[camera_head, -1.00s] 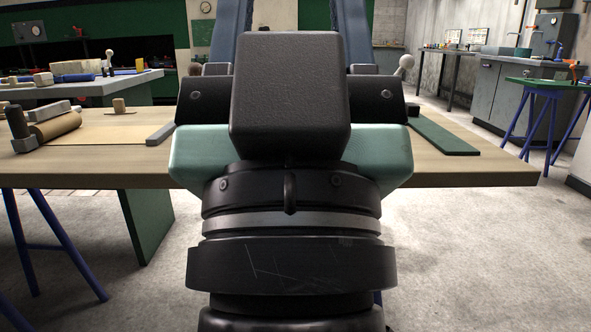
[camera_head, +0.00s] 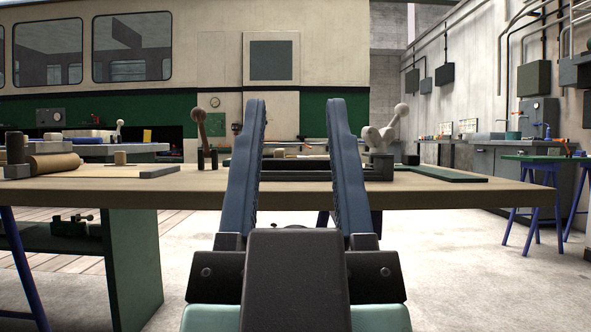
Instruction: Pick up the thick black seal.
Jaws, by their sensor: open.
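My gripper (camera_head: 296,108) is in the middle of the picture, its two blue fingers upright, wide apart and empty. Between and behind the fingers, a long low black piece (camera_head: 296,169) lies on the workbench (camera_head: 200,192). It may be the thick black seal, but the fingers partly cover it and its full shape is not clear. My gripper appears nearer to me than the piece and is not seen touching it.
A lever with a pale knob (camera_head: 401,110) stands right of the fingers, and a brown-knobbed lever (camera_head: 198,116) left. A brown roll (camera_head: 55,163) and small blocks lie at the bench's left. A flat green strip (camera_head: 440,175) lies at the right.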

